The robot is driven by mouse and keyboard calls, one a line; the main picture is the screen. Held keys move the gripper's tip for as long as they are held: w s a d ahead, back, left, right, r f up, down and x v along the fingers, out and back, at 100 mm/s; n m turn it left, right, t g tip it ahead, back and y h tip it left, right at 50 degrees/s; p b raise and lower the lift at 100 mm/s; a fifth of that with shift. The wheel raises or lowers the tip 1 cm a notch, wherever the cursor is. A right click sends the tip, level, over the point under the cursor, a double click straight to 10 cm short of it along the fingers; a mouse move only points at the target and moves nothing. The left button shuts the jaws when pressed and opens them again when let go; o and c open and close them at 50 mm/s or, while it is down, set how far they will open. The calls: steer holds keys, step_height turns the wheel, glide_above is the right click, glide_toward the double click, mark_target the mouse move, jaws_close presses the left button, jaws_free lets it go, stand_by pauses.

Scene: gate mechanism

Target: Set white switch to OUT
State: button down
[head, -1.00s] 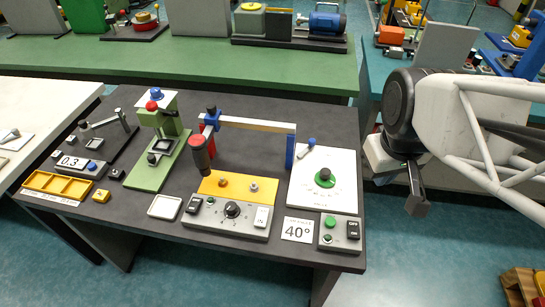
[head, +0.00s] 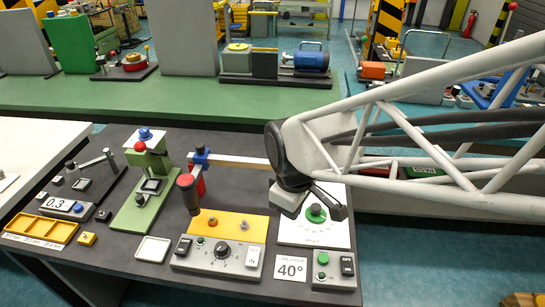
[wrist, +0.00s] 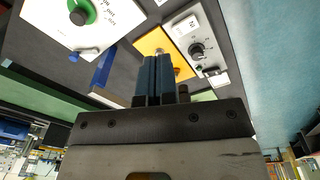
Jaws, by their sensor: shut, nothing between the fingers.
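The white switch (head: 252,256) is a small rocker at the right end of the grey control box (head: 214,262) in front of the yellow plate; its face seems to read IN. In the wrist view the white switch (wrist: 186,28) shows at the top, beside the black dial, beyond my fingertips. My gripper (wrist: 157,60) is shut and empty, its two dark blue fingers together. In the head view it hangs over the white dial plate, right of and behind the switch, apart from it; its fingertips are hard to make out there.
A black dial (head: 223,251) and black switch (head: 184,246) share the box. A red-black handle (head: 189,192) on an arm stands behind it. The 40° card (head: 291,268), green-button box (head: 334,270) and dial plate with green knob (head: 316,214) lie to the right.

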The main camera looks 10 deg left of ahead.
mark_target(252, 261)
steer(key=s+a+f+n, duration=0.1)
steer(key=a+f+n, duration=0.3)
steer(key=a, duration=0.5)
steer(key=shift+s+f+n+g, duration=0.3)
steer(key=shift+f+n+g, duration=0.1)
steer(key=shift+n, duration=0.1)
steer(key=shift+a, duration=0.1)
step_height(252, 261, down, 14)
steer(key=shift+r, duration=0.1)
stand_by(0.5)
